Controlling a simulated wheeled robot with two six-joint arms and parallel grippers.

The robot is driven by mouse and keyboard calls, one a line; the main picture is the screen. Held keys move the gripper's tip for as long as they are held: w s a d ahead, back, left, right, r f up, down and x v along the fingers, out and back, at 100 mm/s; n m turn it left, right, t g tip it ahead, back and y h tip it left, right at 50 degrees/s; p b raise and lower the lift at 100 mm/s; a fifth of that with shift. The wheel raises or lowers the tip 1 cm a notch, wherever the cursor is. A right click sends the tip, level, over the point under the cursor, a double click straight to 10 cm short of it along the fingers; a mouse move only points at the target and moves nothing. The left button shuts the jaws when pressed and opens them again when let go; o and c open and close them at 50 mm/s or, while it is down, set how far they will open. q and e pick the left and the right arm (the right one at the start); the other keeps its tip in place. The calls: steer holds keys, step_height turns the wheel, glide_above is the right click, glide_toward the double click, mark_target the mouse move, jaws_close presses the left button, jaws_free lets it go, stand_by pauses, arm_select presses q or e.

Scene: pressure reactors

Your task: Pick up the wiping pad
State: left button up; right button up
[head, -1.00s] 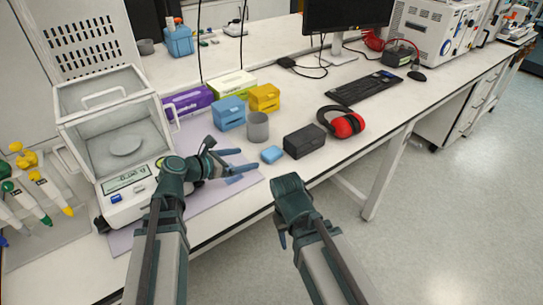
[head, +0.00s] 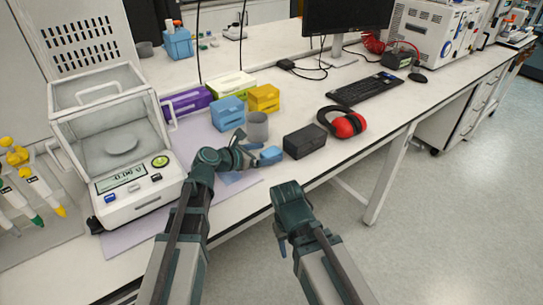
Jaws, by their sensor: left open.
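A small light-blue block, which looks like the wiping pad (head: 271,155), lies on the white bench between a grey cup and a dark box. My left gripper (head: 255,157) is open, low over the bench, with its fingers reaching right to the pad's left side. Whether the fingers touch the pad or straddle it I cannot tell. My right gripper (head: 281,240) hangs off the bench's front edge, pointing away from me, with its jaws mostly hidden.
The grey cup (head: 257,127) stands just behind the pad and the dark box (head: 304,141) just right of it. Blue (head: 228,114) and yellow (head: 264,98) boxes stand behind. Red earmuffs (head: 345,122) lie further right. A balance (head: 120,165) stands at left.

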mark_target(273, 151)
arm_select(q)
steer(key=b+x, duration=0.1)
steer(key=x, duration=0.2)
steer(key=shift+w+d, duration=0.1)
steer(key=shift+w, duration=0.05)
steer(key=c, duration=1.4)
steer(key=shift+r, duration=0.1)
